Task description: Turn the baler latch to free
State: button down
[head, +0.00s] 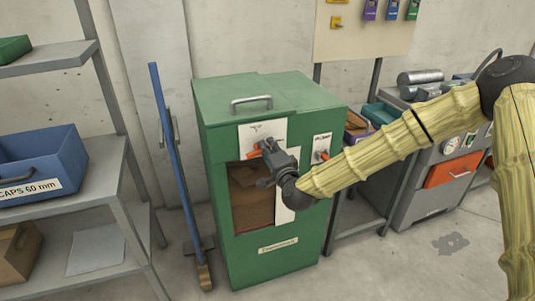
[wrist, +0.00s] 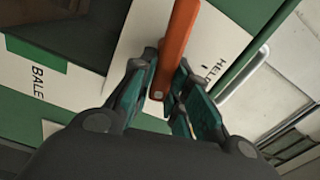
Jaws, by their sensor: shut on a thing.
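The green baler (head: 225,125) stands upright in the middle of the head view. An orange latch lever (head: 253,150) shows at the white plate near its front top, mostly hidden by my gripper (head: 268,165). In the wrist view the orange lever (wrist: 178,40) runs up from between the fingers of my gripper (wrist: 167,72), which is shut on it. Beside the lever the white plate (wrist: 135,40) carries a word that starts with "HEL". The rest of that word cannot be read.
A second orange handle (head: 322,155) is on a white plate at the baler's right. A blue-handled broom (head: 168,130) leans left of the baler. A shelf with a blue bin (head: 40,165) stands at far left. A grey machine (head: 405,190) stands behind my arm.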

jog(key=shift+f+m+b, duration=0.4)
jog(key=shift+m+b, duration=0.35)
jog(key=shift+m, duration=0.35)
jog(key=c, duration=1.4)
grip_release()
jog(key=shift+r, duration=0.1)
jog(key=v, duration=1.2)
